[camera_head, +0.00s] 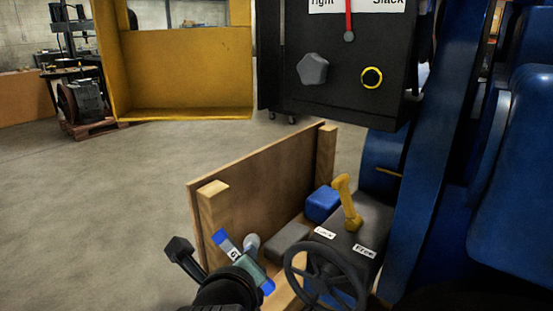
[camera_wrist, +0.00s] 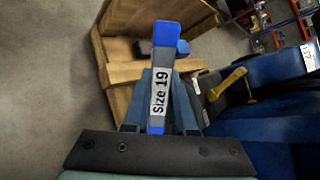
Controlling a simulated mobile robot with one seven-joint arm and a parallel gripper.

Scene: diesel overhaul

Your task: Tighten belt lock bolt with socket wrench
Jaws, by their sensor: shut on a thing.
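My gripper (camera_wrist: 166,85) is shut on the socket wrench (camera_wrist: 160,95), which has a grey handle labelled "Size 19" and a blue end. In the head view, my gripper (camera_head: 246,262) and the wrench (camera_head: 228,246) are low in the picture, in front of the wooden crate. A dark hexagonal-ended piece (camera_head: 178,248) shows left of my gripper; I cannot tell if it belongs to the wrench. A grey hexagonal bolt head (camera_head: 312,68) sits on the black panel (camera_head: 340,100) above, well apart from my gripper. The panel's red pointer (camera_head: 348,20) hangs between "Tight" and "Slack".
A yellow-ringed hole or knob (camera_head: 371,77) is right of the bolt. Below are a wooden crate (camera_head: 265,175) with a blue block (camera_head: 322,204), a yellow lever (camera_head: 346,203) by "Lock" and "Free" labels, and a black handwheel (camera_head: 326,278). Blue machinery (camera_head: 515,180) fills the right.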

